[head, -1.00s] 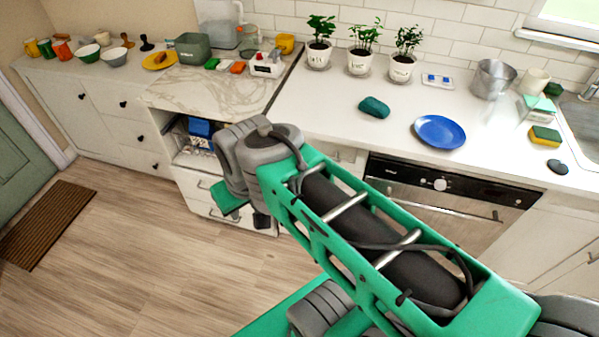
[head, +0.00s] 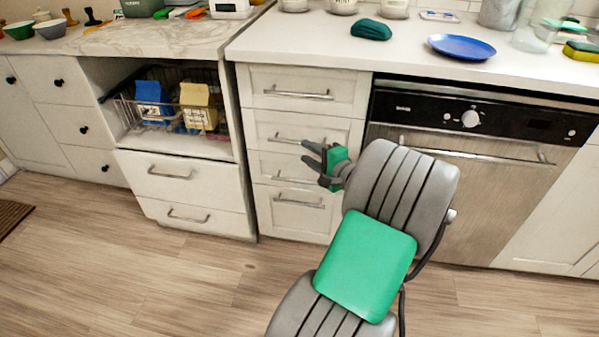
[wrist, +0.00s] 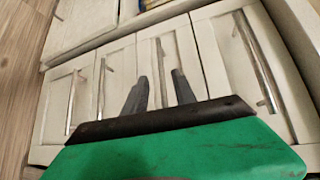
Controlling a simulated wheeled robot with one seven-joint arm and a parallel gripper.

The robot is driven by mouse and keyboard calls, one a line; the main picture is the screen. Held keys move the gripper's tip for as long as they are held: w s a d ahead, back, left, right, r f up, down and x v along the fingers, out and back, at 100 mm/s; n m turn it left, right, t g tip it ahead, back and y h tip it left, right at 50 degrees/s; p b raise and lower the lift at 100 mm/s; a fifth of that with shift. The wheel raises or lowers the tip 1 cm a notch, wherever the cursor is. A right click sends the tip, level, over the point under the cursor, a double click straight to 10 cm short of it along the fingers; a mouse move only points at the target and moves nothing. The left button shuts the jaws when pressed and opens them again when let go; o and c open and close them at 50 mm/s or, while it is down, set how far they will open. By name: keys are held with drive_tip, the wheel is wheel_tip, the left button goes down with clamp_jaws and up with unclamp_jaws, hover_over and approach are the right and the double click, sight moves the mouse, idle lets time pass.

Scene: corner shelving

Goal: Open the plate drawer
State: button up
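A stack of white drawers (head: 262,128) with bar handles stands left of the oven; all look shut. No label shows which is the plate drawer. My gripper (head: 308,153) is in front of the second and third drawers from the top, fingers towards them. The top drawer's handle (wrist: 257,62) is to the right.
The oven (head: 440,185) is close on the right of the drawers. On the left are an open shelf with a wire basket (head: 128,115) and two more drawers (head: 185,182). A blue plate (head: 462,47) lies on the counter above. The wooden floor in front is clear.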

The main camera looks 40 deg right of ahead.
drive_tip(key=shift+m+h, duration=0.3)
drive_tip(key=shift+m, duration=0.2)
drive_tip(key=b+x, duration=0.1)
drive_tip(key=x, duration=0.2)
drive_tip(key=d+b+x, duration=0.1)
drive_tip(key=x, duration=0.3)
drive_tip(key=shift+s+d+f, duration=0.1)
drive_tip(key=shift+d, duration=0.1)
drive_tip(key=shift+c, duration=0.5)
clamp_jaws()
